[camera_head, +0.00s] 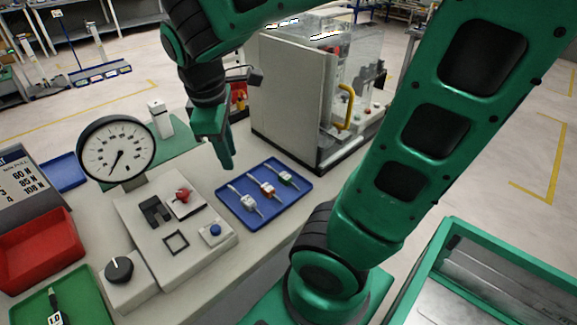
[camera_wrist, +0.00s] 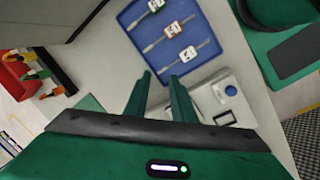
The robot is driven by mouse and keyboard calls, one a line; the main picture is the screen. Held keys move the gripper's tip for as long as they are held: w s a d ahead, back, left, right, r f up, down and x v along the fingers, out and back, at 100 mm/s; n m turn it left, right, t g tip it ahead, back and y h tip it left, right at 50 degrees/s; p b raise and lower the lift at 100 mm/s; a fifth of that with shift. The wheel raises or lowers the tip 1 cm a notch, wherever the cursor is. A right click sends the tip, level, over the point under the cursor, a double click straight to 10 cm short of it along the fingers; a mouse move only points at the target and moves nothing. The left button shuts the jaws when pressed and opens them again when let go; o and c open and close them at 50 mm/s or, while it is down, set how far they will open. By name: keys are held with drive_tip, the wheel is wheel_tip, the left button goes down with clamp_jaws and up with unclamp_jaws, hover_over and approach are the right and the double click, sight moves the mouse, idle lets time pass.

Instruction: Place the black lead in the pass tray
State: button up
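A black lead (camera_head: 54,303) with a white tag reading "1.0" lies in the green tray (camera_head: 85,300) at the lower left of the head view. Which tray is the pass tray is not legible. A red tray (camera_head: 40,245) stands behind it. The blue tray also shows in the wrist view (camera_wrist: 140,22). My gripper (camera_head: 228,163) hangs above the bench, left of the blue tray. In the wrist view its fingers (camera_wrist: 160,78) are apart with nothing between them.
A test fixture (camera_head: 175,225) with a round dial gauge (camera_head: 117,147) rises between my gripper and the green tray. A black knob box (camera_head: 125,275) sits beside that tray. A clear-sided machine (camera_head: 290,100) stands behind the blue tray. Another blue tray (camera_head: 66,172) is at far left.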

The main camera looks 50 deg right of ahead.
drive_tip(key=s+d+f+m+y, duration=0.1)
drive_tip(key=s+d+m, duration=0.3)
drive_tip(key=s+m, duration=0.2)
drive_tip(key=s+d+f+m+y, duration=0.1)
drive_tip(key=s+d+f+m, duration=0.1)
drive_tip(key=s+d+m, duration=0.3)
drive_tip(key=s+m, duration=0.2)
drive_tip(key=m, duration=0.1)
drive_tip(key=shift+s+d+m+g, duration=0.25)
drive_tip(key=shift+s+m+g, duration=0.05)
drive_tip(key=shift+m+g, duration=0.1)
